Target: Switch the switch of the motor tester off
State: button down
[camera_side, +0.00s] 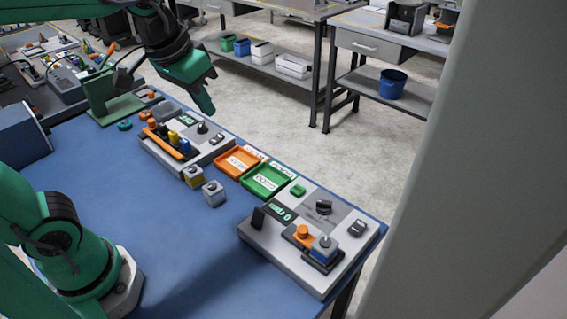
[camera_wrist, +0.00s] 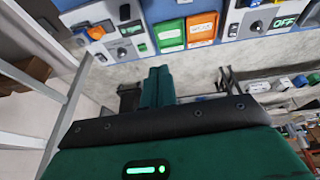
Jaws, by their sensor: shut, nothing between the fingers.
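Two grey testers stand on the blue table; I cannot tell which one is the motor tester. The far tester (camera_side: 160,157) has a black knob (camera_side: 203,127), a small rocker (camera_side: 217,139) and a green display, which reads OFF in the wrist view (camera_wrist: 284,21). The near tester (camera_side: 273,247) has a dark knob (camera_side: 323,207), a rocker (camera_side: 356,228), and a green-lit display (camera_side: 281,215) too small to read. My gripper (camera_side: 207,107) is shut and empty, in the air near the far tester, touching no switch. Its fingers (camera_wrist: 158,85) are together in the wrist view.
An orange tray (camera_side: 222,169) and a green tray (camera_side: 251,188) lie between the testers. The table's front middle is clear. A grey pillar (camera_side: 480,180) fills the right foreground.

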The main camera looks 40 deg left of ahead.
jog(key=w+d+g, duration=0.2)
jog(key=w+d, duration=0.4)
jog(key=w, duration=0.1)
jog(key=g+y, duration=0.1)
jog(key=g, duration=0.2)
send_over(355, 228)
jog(key=w, duration=0.2)
notch_tip(355, 228, down, 10)
jog(key=shift+d+f, duration=0.1)
jog(key=shift+f, duration=0.1)
jog(key=f, duration=0.4)
jog(key=s+f, duration=0.1)
jog(key=f, duration=0.9)
jog(key=shift+s, duration=0.4)
